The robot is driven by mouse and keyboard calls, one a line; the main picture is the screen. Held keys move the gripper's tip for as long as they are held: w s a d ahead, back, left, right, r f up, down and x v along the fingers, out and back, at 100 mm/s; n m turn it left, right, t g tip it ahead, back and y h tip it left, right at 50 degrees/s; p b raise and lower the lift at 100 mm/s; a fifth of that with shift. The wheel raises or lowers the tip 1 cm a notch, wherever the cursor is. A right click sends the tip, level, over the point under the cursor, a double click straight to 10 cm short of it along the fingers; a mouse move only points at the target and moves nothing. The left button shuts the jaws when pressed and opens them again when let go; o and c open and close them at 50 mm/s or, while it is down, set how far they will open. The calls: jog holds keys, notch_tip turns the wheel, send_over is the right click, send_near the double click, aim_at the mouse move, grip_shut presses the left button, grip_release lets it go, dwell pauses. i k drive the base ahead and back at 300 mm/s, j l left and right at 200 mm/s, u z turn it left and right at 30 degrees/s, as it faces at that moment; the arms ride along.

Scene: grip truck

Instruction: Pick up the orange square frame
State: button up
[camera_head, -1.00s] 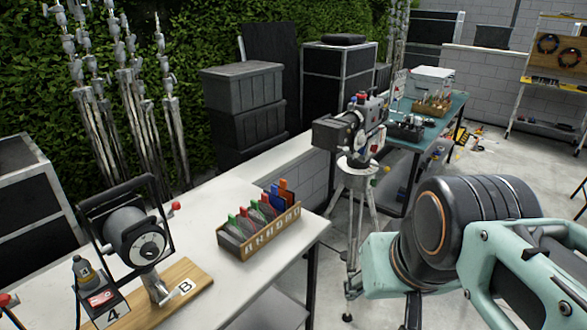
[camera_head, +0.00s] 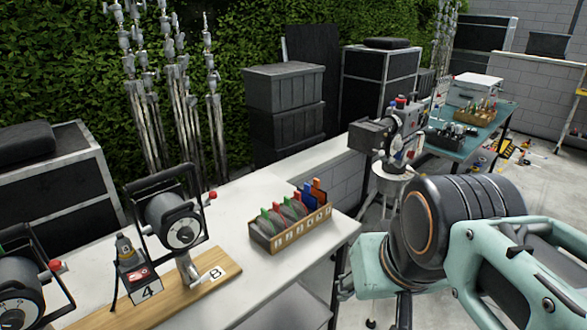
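An orange square frame (camera_head: 319,188) stands upright at the far right end of a wooden slotted box (camera_head: 292,236) on the white table. Only its upper part shows above the box; a blue frame (camera_head: 308,195) stands close beside it, with red and green ones further left. My mint and black arm (camera_head: 455,230) fills the lower right, to the right of the box and apart from it. My gripper cannot be made out in this view.
A wooden board (camera_head: 160,296) with black handled wheel devices (camera_head: 183,232) lies left of the box on the white table (camera_head: 240,198). A camera on a tripod (camera_head: 395,140) stands behind my arm. A teal table (camera_head: 470,140) with gear is further back. White tabletop around the box is clear.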

aim_at(316, 191)
jog(key=i+l+u, duration=0.35)
jog(key=i, duration=0.2)
jog(key=i+l+u, duration=0.3)
jog(key=i+l, duration=0.15)
jog(key=i+l+u, duration=0.1)
jog(key=l, duration=0.2)
jog(key=i+l+u, duration=0.1)
jog(key=l, duration=0.2)
jog(key=i+l+u, duration=0.1)
jog(key=l, duration=0.2)
jog(key=i+j, duration=0.15)
jog(key=j, duration=0.05)
